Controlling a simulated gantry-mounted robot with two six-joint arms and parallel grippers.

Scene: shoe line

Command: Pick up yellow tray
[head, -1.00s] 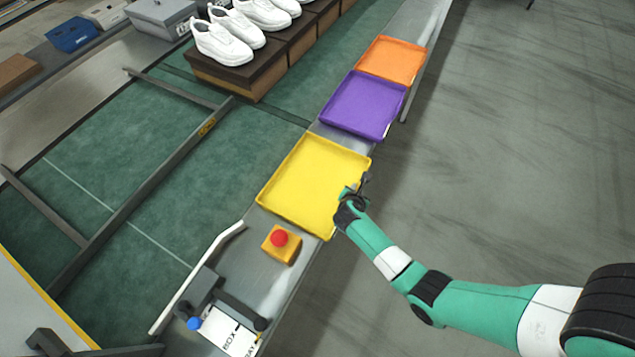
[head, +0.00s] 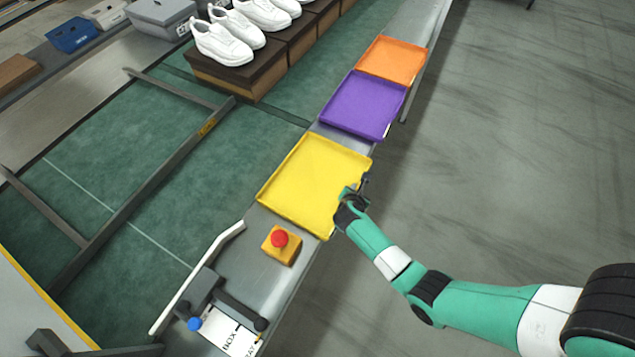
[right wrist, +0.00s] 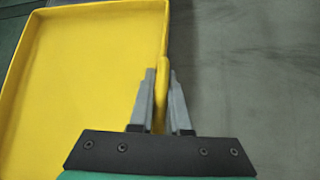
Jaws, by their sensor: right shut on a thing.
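The yellow tray (head: 312,185) is empty and lies on the grey metal ledge beside the green conveyor in the head view. In the right wrist view the yellow tray (right wrist: 85,75) fills the left half. My right gripper (head: 356,190) is at the tray's right edge in the head view. In the right wrist view my right gripper (right wrist: 162,85) has one finger on each side of the tray's rim and is shut on it. My left gripper is not in view.
A purple tray (head: 362,105) and an orange tray (head: 391,61) lie farther along the ledge. A red button on a yellow box (head: 281,246) stands near the yellow tray. White shoes (head: 222,43) stand on brown boxes (head: 243,80). Open floor (head: 500,170) lies to the right.

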